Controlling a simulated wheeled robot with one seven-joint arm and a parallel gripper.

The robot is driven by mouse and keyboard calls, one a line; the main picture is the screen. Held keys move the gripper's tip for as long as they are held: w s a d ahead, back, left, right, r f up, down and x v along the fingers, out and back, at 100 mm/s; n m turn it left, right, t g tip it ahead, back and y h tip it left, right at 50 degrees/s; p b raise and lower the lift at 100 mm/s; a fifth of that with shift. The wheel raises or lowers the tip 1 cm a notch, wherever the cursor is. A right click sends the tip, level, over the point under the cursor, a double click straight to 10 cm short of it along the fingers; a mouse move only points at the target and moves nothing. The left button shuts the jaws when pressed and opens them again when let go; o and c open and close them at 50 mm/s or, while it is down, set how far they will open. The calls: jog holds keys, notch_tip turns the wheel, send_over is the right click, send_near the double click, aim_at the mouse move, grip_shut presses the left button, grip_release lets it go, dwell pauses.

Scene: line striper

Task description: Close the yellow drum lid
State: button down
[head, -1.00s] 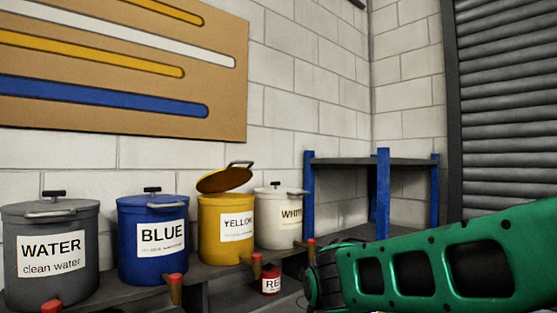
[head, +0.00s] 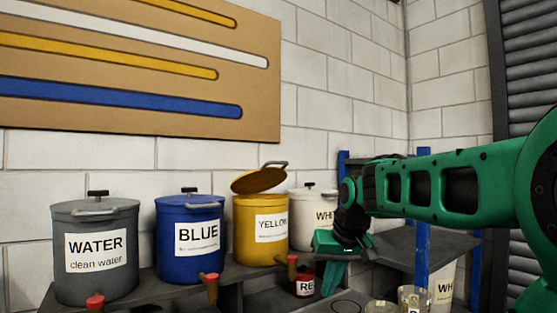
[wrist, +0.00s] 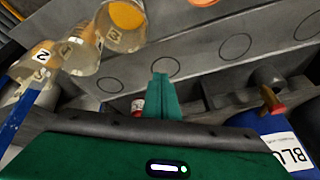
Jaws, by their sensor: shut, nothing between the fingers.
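The yellow drum (head: 256,235) stands on the shelf between the blue and white drums. Its lid (head: 258,180) is open, tilted up at the back with a dark underside showing and a grey handle on it. My gripper (head: 328,285) is shut and empty, pointing down in front of the white drum, to the right of and below the yellow lid, apart from it. In the wrist view my shut green fingers (wrist: 161,90) show at the middle. The yellow drum cannot be made out in the wrist view.
The blue drum (head: 190,245), grey water drum (head: 95,260) and white drum (head: 312,235) have lids on. Taps with red ends stick out in front. A small red can (head: 304,284) sits beside my gripper. Glass jars (wrist: 122,25) and a blue shelf post (head: 423,235) are nearby.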

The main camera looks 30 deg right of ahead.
jog(key=w+d+r+n+t, duration=0.1)
jog(key=w+d+r+t, duration=0.1)
jog(key=w+r, duration=0.6)
jog(key=w+d+r+n+t, duration=0.15)
jog(key=w+r, duration=0.35)
jog(key=r, duration=0.5)
jog(key=w+r+n+t+y, duration=0.1)
jog(key=w+r+n+t, duration=0.15)
jog(key=r, duration=0.75)
jog(key=w+r+n+t, duration=0.1)
jog(key=w+r+t, duration=0.2)
jog(key=r, duration=0.7)
jog(key=w+f, duration=0.3)
jog(key=w, duration=0.2)
jog(key=w+a+f, duration=0.1)
jog(key=w+f, duration=0.1)
jog(key=shift+w+f, duration=0.25)
jog(key=shift+f, duration=0.05)
jog(key=shift+s+d+f, duration=0.1)
jog(key=shift+s+f, duration=0.3)
jog(key=shift+f, duration=0.1)
